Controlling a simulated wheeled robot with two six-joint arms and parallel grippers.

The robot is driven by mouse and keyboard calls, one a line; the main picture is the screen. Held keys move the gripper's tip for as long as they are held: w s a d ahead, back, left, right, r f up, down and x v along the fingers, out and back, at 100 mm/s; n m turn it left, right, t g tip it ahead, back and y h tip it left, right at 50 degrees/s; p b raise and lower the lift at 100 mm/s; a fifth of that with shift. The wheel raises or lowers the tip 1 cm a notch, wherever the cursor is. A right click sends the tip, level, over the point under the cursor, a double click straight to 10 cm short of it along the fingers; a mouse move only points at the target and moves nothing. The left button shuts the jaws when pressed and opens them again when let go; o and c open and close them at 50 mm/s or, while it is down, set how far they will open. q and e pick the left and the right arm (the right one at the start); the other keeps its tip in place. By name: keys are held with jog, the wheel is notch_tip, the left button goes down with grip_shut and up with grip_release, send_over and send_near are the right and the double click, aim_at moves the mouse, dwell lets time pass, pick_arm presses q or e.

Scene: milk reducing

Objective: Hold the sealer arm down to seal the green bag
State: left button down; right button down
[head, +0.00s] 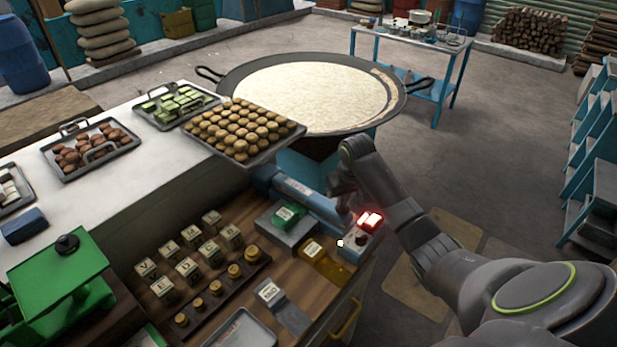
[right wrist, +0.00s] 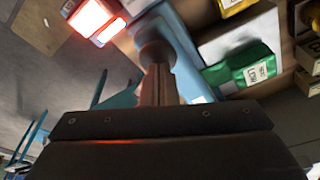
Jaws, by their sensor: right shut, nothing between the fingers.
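The blue sealer arm (head: 310,200) reaches across the right end of the wooden bench to a blue box with lit red lamps (head: 369,220). The lamps also glow in the right wrist view (right wrist: 95,18). The green bag (head: 287,216) lies on a grey plate beside the arm; its label shows in the right wrist view (right wrist: 243,69). My right gripper (head: 343,203) is shut and empty at the arm's lamp end. In the right wrist view its fingertips (right wrist: 157,72) meet or overlap a dark round knob (right wrist: 155,52); contact is unclear. My left gripper is out of view.
A yellow bag (head: 328,265) and a grey bag (head: 285,305) lie nearby on the bench. Labelled blocks and brass weights (head: 235,271) stand left of them. A tray of round sweets (head: 243,128) and a large pan (head: 310,92) are behind. Open floor lies right.

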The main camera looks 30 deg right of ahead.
jog(key=w+v, duration=0.3)
jog(key=v, duration=1.1)
jog(key=shift+d+r, duration=0.15)
jog(key=shift+r, duration=0.5)
dwell(0.5)
dwell(0.4)
